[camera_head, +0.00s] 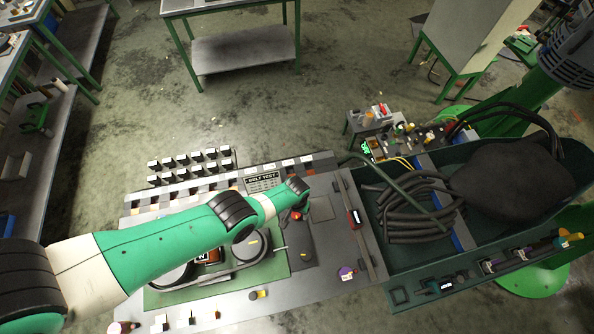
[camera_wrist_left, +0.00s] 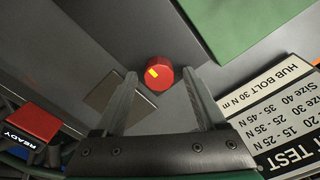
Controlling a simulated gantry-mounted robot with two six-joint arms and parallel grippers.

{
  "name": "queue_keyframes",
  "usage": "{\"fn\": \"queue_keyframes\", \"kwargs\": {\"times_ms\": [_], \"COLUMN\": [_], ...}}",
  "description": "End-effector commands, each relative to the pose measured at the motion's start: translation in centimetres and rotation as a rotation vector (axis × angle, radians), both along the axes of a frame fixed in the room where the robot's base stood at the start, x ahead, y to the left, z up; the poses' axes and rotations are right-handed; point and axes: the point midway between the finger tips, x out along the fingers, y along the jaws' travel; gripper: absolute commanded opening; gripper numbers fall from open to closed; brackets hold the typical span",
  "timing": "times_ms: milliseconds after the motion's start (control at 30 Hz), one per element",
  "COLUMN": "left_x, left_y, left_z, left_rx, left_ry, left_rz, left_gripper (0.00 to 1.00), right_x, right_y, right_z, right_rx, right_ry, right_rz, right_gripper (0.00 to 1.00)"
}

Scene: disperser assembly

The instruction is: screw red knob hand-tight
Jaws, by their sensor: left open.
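The red knob (camera_wrist_left: 159,74) with a yellow mark on its face shows in the left wrist view, on a dark grey panel. In the head view a small red spot (camera_head: 297,215), likely the same knob, sits just below the end of my left arm. My left gripper (camera_wrist_left: 160,82) is open, with one finger on each side of the knob in the picture. A gap shows between each finger and the knob; I cannot tell how far the tips are above the panel. My right gripper is in neither view.
A red block marked READY (camera_wrist_left: 30,123) is at the wrist view's left. A green tray (camera_head: 398,298) with hoses stands right of the bench. My left arm covers part of the belt rig.

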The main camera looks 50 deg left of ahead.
Motion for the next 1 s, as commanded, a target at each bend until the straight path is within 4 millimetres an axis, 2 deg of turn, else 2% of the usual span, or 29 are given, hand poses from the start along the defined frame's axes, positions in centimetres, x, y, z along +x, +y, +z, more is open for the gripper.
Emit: {"fn": "queue_keyframes", "kwargs": {"times_ms": [200,600,1000], "left_x": [0.02,0.02,0.01], "left_y": [-0.01,-0.01,-0.03], "left_z": [0.09,0.08,0.07], "left_rx": [0.000,0.000,0.000], "left_ry": [0.000,0.000,0.000], "left_rz": [0.000,0.000,-0.038], "left_gripper": [0.73,0.01,0.00], "right_x": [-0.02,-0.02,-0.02], "right_y": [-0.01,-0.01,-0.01], "right_z": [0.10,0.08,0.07], "right_rx": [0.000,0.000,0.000], "right_ry": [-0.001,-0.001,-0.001], "right_rz": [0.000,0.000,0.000], "right_gripper": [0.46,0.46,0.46]}}
